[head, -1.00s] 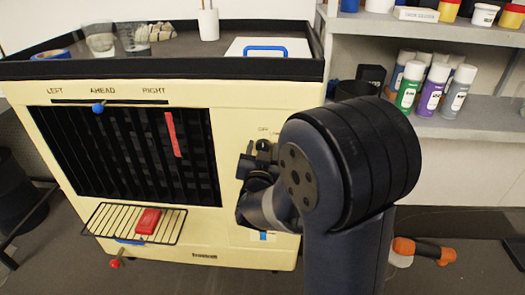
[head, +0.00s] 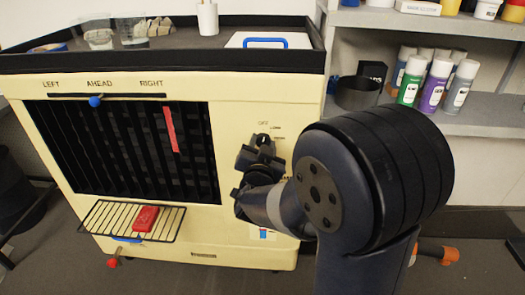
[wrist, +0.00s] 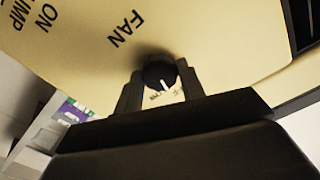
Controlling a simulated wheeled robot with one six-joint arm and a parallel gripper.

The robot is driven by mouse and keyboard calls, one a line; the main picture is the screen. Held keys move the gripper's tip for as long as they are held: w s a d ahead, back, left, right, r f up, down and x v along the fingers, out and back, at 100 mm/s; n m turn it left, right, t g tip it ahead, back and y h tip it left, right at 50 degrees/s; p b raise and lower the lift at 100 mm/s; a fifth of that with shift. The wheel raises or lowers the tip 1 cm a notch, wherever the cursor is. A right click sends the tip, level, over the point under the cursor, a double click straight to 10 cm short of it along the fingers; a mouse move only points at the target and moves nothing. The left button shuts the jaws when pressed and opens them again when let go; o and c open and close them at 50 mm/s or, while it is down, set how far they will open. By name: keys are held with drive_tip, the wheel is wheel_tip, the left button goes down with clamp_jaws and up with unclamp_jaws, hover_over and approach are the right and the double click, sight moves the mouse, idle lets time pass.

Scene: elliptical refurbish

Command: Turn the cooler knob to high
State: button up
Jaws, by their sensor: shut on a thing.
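The cooler (head: 120,235) is a cream box with a black grille, and its dark round knob (head: 262,139) is at the upper right of the front. OFF and smaller labels show around it in the head view; some lettering is hidden by my arm. In the wrist view the knob (wrist: 160,74) sits between my two fingers, below the word FAN, with its white pointer line toward the bottom of the picture. Small labels near the pointer are partly hidden and unreadable. My gripper (wrist: 160,84) is shut on the knob; it also shows in the head view (head: 261,147).
A wire rack (head: 105,218) with a red block (head: 146,218) juts from the cooler's front. A blue slider (head: 95,101) sits near AHEAD. The black top tray (head: 180,62) holds jars and a blue-handled white panel. Spray cans (head: 435,85) stand on the shelf at right.

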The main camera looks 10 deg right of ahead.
drive_tip(key=shift+f+m+b, duration=0.1)
drive_tip(key=shift+m+b, duration=6.4)
drive_tip(key=shift+m, duration=1.3)
drive_tip(key=o, duration=1)
drive_tip(key=shift+p+v, duration=1.7)
drive_tip(key=shift+v, duration=3.75)
